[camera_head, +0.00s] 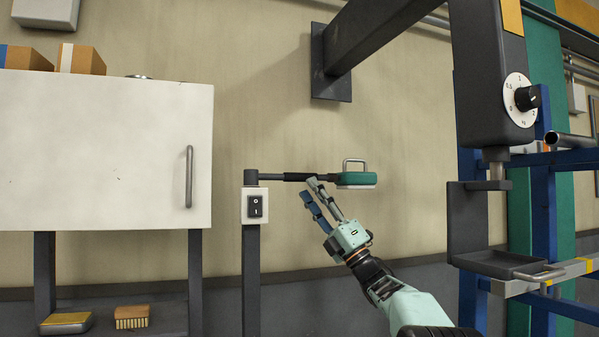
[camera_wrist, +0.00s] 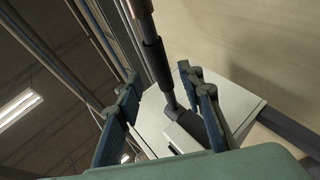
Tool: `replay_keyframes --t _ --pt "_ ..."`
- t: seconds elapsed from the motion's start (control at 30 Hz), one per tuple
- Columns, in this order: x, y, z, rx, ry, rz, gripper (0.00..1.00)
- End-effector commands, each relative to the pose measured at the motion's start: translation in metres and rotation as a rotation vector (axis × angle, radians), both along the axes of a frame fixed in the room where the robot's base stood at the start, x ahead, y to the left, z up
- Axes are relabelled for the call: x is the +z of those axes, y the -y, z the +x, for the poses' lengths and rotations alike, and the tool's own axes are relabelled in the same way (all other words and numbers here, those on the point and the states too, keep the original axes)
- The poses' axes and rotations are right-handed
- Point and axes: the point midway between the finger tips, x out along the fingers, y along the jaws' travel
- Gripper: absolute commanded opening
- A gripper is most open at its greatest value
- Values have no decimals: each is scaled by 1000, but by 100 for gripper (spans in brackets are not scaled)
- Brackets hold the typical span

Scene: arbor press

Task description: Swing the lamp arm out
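The lamp arm (camera_head: 295,177) is a thin dark bar with a thicker black sleeve. It runs level to the right from the top of a dark post (camera_head: 251,285) to a green lamp head (camera_head: 356,179) with a wire handle on top. My gripper (camera_head: 309,187) is at the bar from below, just left of the lamp head. In the wrist view, my gripper (camera_wrist: 158,76) is open, and the sleeve (camera_wrist: 156,62) shows between its two blue fingers with space on both sides. I cannot tell whether a finger touches the bar.
A switch box (camera_head: 255,206) is on the post. A white cabinet (camera_head: 100,150) with a vertical handle stands at left. The black press (camera_head: 490,80) with a dial and a dark tray (camera_head: 510,264) is at right.

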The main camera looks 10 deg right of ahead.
Motion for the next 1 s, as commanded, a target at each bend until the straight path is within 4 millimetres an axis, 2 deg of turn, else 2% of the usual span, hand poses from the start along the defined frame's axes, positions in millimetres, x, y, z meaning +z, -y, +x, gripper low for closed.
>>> replay_keyframes --t 0.03,0.1,0.3,0.73,1.0 --pt "13 -6 4 2 1 0 35" --pt "23 -11 10 2 1 0 35" --pt "40 -24 21 1 0 0 35" --pt "44 -28 25 0 -2 0 35" --pt "44 -27 25 0 -2 0 5"
